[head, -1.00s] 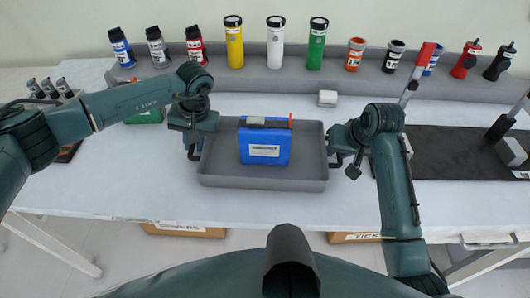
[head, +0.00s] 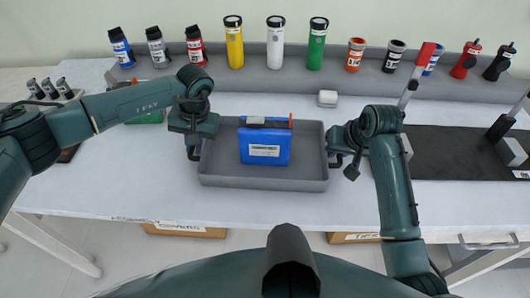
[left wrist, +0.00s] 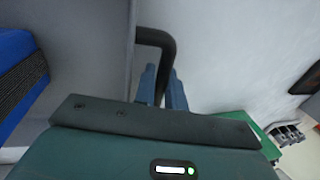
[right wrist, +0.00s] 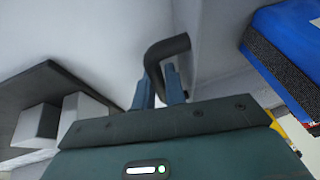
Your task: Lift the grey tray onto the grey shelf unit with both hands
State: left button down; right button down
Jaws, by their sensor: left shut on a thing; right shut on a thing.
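The grey tray (head: 262,183) is near the middle of the white table and looks level; I cannot tell whether it touches the tabletop. A blue case (head: 264,146) with a white label stands in it. My left gripper (head: 194,152) is shut on the tray's black left handle, which shows in the left wrist view (left wrist: 158,37). My right gripper (head: 341,161) is shut on the black right handle, seen in the right wrist view (right wrist: 166,47). A long grey ledge (head: 255,86) runs along the back; I cannot tell whether it is the grey shelf unit.
Several coloured bottles, such as the white one (head: 275,43), stand along the ledge. A small white block (head: 327,98) lies behind the tray. A black mat (head: 455,150) with a stand is at the right. A green item (head: 147,117) is behind my left arm.

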pick_arm(q)
jog(key=shift+w+r, duration=0.1)
jog(key=shift+r, duration=0.15)
pick_arm(e)
jog(key=shift+r, duration=0.25)
